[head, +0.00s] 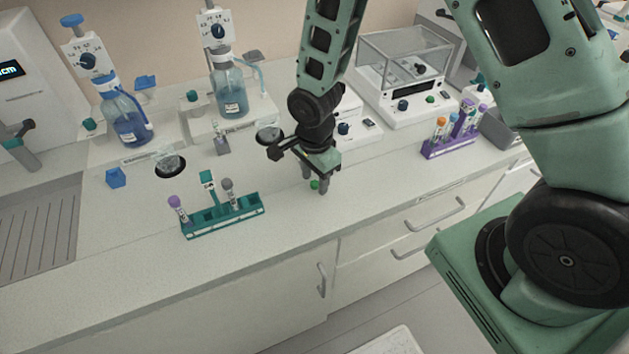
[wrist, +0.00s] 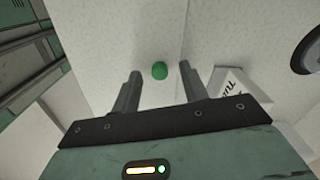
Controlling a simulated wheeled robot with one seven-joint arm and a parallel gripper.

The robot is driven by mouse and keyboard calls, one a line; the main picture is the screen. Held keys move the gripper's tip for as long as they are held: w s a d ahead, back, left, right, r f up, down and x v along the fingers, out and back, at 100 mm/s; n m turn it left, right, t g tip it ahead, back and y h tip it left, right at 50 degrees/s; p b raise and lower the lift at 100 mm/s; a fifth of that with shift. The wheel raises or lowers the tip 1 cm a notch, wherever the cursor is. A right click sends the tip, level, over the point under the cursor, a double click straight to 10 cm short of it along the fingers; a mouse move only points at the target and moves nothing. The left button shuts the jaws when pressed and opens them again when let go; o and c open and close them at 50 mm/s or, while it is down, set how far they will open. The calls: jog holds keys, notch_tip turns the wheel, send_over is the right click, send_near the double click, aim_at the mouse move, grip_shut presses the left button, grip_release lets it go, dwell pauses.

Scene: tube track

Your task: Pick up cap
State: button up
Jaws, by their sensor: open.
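A small green cap (wrist: 160,70) lies on the pale bench top. In the wrist view it shows between and just beyond the two open fingers of my gripper (wrist: 160,82), nothing touching it that I can see. In the head view the green cap (head: 315,185) shows between the fingertips of my gripper (head: 314,187), which points down at the bench. The gripper is open and empty. The exact height of the fingertips above the bench is hard to tell.
A teal rack (head: 222,218) with tubes stands left of my gripper. A purple rack (head: 450,143) with several tubes stands to the right. Bottles with dispensers (head: 125,118) and a balance (head: 405,88) stand behind. The bench's front edge is close by.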

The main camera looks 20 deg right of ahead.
jog(key=shift+f, duration=0.25)
jog(key=c, duration=0.8)
jog(key=shift+r, duration=0.15)
